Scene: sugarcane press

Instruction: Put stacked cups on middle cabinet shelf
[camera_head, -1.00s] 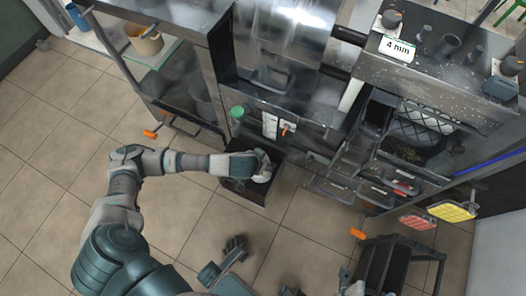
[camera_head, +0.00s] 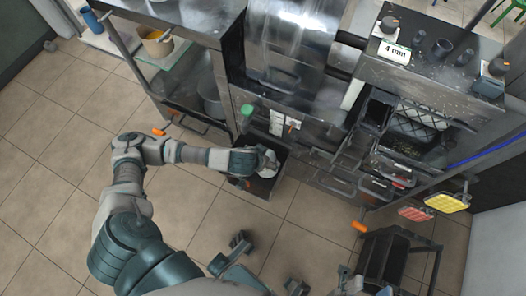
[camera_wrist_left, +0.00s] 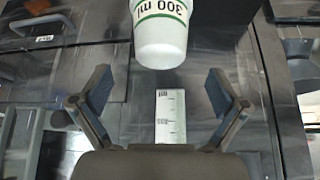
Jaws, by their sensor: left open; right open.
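A white cup with green "300 ml" print (camera_wrist_left: 162,35) shows upside down in the left wrist view, just beyond the fingers; I cannot tell whether it is a stack. A white cup-like shape (camera_head: 267,170) shows by the left gripper (camera_head: 270,160) in the head view, over a dark open bin. The right gripper (camera_head: 268,264) is open and empty, low over the floor. The cabinet (camera_head: 229,75) stands at the upper left with a glass shelf (camera_head: 163,58).
A tan pot (camera_head: 157,43) stands on the glass shelf, and a grey pot (camera_head: 211,104) stands lower in the cabinet. The dark bin (camera_head: 263,190) juts out below the press. A dark stand (camera_head: 392,262) is at lower right.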

